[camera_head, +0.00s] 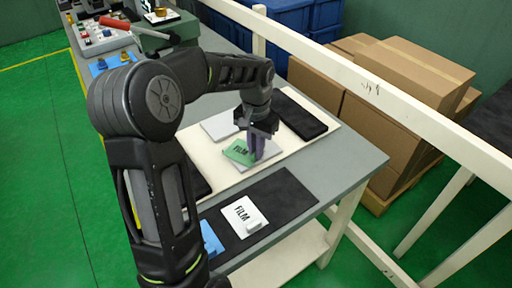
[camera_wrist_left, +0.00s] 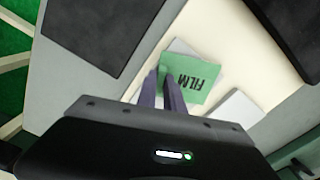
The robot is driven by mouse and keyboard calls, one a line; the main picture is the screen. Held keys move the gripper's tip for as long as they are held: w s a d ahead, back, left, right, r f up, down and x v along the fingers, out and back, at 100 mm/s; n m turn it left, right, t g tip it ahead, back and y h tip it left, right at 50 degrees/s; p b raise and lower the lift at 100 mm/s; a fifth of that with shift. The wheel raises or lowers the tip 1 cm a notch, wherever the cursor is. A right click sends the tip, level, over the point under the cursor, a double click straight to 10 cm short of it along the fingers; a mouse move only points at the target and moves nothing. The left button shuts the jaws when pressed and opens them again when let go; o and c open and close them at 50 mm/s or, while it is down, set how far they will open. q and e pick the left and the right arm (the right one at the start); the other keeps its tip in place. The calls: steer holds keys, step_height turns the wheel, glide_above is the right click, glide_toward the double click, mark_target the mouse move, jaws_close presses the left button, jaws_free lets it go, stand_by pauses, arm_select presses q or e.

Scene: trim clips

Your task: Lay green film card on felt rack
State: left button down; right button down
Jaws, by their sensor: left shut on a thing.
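The green film card (camera_head: 238,153), lettered FILM, is in the middle of the cream board. It also shows in the left wrist view (camera_wrist_left: 207,80). My left gripper (camera_head: 257,156) points down and is shut on its edge; the fingers (camera_wrist_left: 165,90) cover that edge. A light grey block (camera_head: 268,149) lies under or just behind the card; I cannot tell whether they touch. Dark felt-like pads lie around: a flat one in front (camera_head: 283,190) and a thicker one at the back right (camera_head: 300,114). I cannot tell which is the felt rack. My right gripper is out of view.
Another light block (camera_head: 217,126) is on the cream board (camera_head: 205,146). A cream rail (camera_head: 380,92) and cardboard boxes (camera_head: 400,75) stand beyond the grey table (camera_head: 345,158).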

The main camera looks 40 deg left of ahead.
arm_select(q)
steer(key=shift+f, duration=0.15)
steer(key=c, duration=1.5)
jaws_free()
step_height(320, 180, up, 12)
steer(key=shift+r+p, duration=0.2)
steer(key=shift+p, duration=0.1)
